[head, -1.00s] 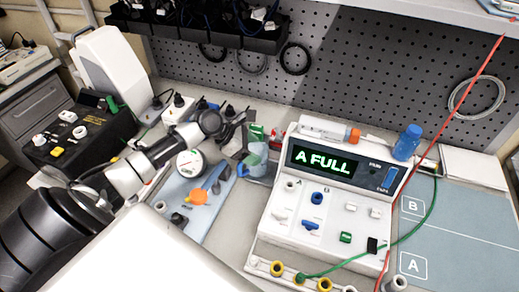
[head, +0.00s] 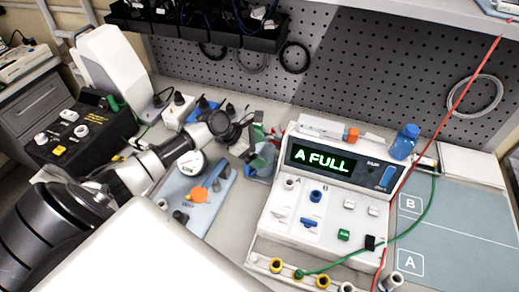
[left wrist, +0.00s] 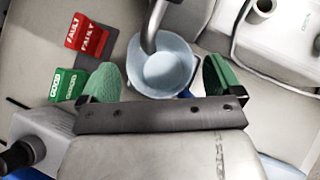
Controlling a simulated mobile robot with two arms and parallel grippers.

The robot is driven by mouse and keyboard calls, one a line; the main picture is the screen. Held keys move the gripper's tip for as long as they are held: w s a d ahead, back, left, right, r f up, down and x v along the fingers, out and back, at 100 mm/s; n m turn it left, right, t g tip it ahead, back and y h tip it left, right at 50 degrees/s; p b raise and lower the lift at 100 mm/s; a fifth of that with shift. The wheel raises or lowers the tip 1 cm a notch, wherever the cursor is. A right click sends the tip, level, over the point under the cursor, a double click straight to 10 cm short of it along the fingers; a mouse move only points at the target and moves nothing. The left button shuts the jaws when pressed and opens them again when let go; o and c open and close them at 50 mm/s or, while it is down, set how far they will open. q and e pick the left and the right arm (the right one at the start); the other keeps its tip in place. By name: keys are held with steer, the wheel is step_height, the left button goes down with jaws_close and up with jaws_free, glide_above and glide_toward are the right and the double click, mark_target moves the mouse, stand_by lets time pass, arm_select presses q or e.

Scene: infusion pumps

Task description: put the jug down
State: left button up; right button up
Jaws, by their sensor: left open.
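The light blue jug (head: 261,168) is upright at the left side of the white pump (head: 331,188), whose display reads "A FULL". In the left wrist view I look down into the jug (left wrist: 165,72). My left gripper (head: 256,152) is open, with one green fingertip on each side of the jug; in the left wrist view its fingers (left wrist: 160,80) show gaps to the jug wall. A grey curved pipe (left wrist: 152,28) reaches over the jug's rim. The arm partly hides the jug in the head view. My right gripper is not in view.
Left of the jug is a pale blue board (head: 203,193) with a gauge and orange knob. Red FAULT (left wrist: 88,33) and green GOOD (left wrist: 68,84) tags stand near the gripper.

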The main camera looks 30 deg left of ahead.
arm_select(q)
steer(key=b+v, duration=0.1)
steer(key=v, duration=1)
steer(key=shift+r, duration=0.25)
steer(key=shift+a, duration=0.1)
